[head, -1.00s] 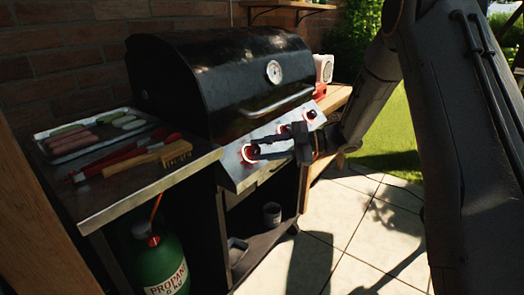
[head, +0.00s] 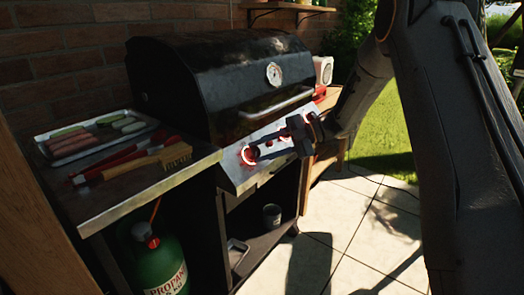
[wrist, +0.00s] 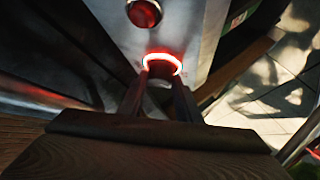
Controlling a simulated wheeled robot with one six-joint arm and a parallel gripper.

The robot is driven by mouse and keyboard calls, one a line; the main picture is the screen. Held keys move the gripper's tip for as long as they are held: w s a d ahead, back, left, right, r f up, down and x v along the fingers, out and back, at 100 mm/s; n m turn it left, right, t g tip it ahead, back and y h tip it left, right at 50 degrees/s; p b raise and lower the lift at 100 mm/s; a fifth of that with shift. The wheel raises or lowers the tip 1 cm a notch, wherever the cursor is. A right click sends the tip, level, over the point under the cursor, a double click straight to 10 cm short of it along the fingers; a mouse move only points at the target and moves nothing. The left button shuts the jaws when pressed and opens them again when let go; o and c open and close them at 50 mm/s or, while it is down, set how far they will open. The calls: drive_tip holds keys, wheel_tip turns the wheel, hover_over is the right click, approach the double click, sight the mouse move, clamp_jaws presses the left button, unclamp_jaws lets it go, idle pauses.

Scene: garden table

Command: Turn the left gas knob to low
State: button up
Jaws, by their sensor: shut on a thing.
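The black gas grill (head: 215,85) stands with its lid closed, and its steel front panel (head: 232,172) carries the knobs. The left gas knob (head: 249,155) has a glowing red ring and sits at the panel's left end. My gripper (head: 257,151) reaches in from the right and is shut on this knob. In the wrist view the knob (wrist: 161,73) is between the two fingers, with the bright ring (wrist: 165,58) beyond them. A second, red knob (wrist: 143,12) sits farther along the panel. The knob's pointer and marks cannot be read.
The side shelf (head: 120,198) on the left holds a food tray (head: 62,158), red-handled tongs (head: 105,168) and a brush (head: 176,155). A green propane tank (head: 160,262) stands below. A cup (head: 271,215) is on the lower shelf. The paving to the right is open.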

drive_tip(key=o, duration=1.1)
drive_tip(key=shift+c, duration=0.2)
drive_tip(key=shift+d, duration=0.1)
drive_tip(key=v, duration=0.7)
drive_tip(key=shift+d, duration=0.3)
drive_tip(key=shift+r, duration=0.15)
